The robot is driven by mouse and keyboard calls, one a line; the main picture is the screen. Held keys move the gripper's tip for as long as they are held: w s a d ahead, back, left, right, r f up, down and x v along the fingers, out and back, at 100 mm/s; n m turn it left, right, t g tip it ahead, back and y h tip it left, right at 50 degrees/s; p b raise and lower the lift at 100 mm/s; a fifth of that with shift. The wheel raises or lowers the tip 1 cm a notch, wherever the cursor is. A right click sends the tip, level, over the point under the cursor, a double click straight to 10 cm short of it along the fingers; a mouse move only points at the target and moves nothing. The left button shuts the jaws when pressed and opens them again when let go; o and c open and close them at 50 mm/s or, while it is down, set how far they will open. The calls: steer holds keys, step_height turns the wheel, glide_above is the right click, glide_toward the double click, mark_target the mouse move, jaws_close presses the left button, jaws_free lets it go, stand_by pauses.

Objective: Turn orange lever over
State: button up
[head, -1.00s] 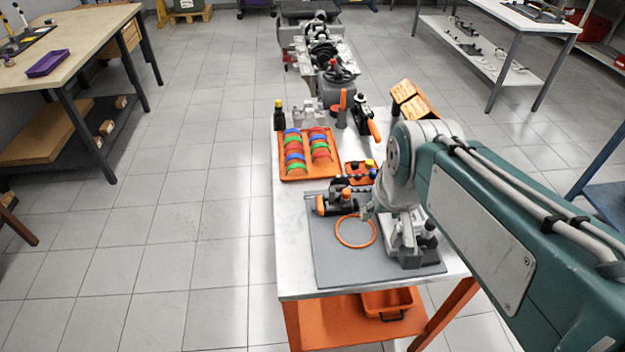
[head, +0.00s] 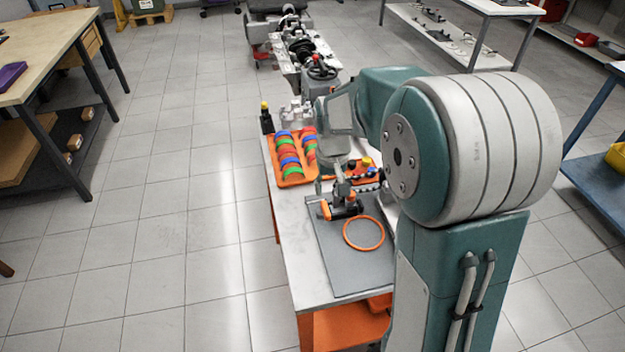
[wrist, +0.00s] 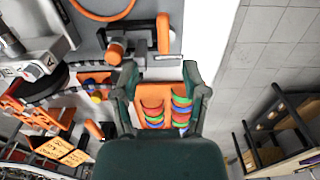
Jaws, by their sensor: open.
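The orange lever (wrist: 163,34) shows in the wrist view as a straight orange bar on a dark fixture with a second, rounder orange end (wrist: 114,52) at its left. In the head view the orange-and-dark fixture (head: 350,211) lies on the grey mat, partly covered by my wrist. My gripper (wrist: 160,70) is open, with its two fingers spread and nothing between them. In the wrist view the lever lies beyond the fingertips, apart from them. My gripper's fingers are hard to make out in the head view.
An orange ring (head: 364,233) lies on the grey mat (head: 352,272) beside the fixture. An orange tray (head: 292,178) of colored rings stands behind it, with a dark bottle (head: 266,120) farther back. My arm hides the table's right side.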

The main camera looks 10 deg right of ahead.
mark_target(326, 207)
steer(key=shift+w+a+f, duration=0.55)
steer(key=shift+f, duration=0.1)
steer(key=shift+d+f, duration=0.3)
steer(key=shift+f, duration=0.3)
steer(key=shift+d+f, duration=0.3)
steer(key=shift+f, duration=0.25)
steer(key=shift+a+f, duration=0.1)
steer(key=shift+f, duration=0.55)
steer(key=shift+a+f, duration=0.25)
steer(key=shift+f, duration=0.3)
steer(key=shift+a+f, duration=0.2)
steer(key=shift+f, duration=0.7)
steer(key=shift+d, duration=0.3)
jaws_close()
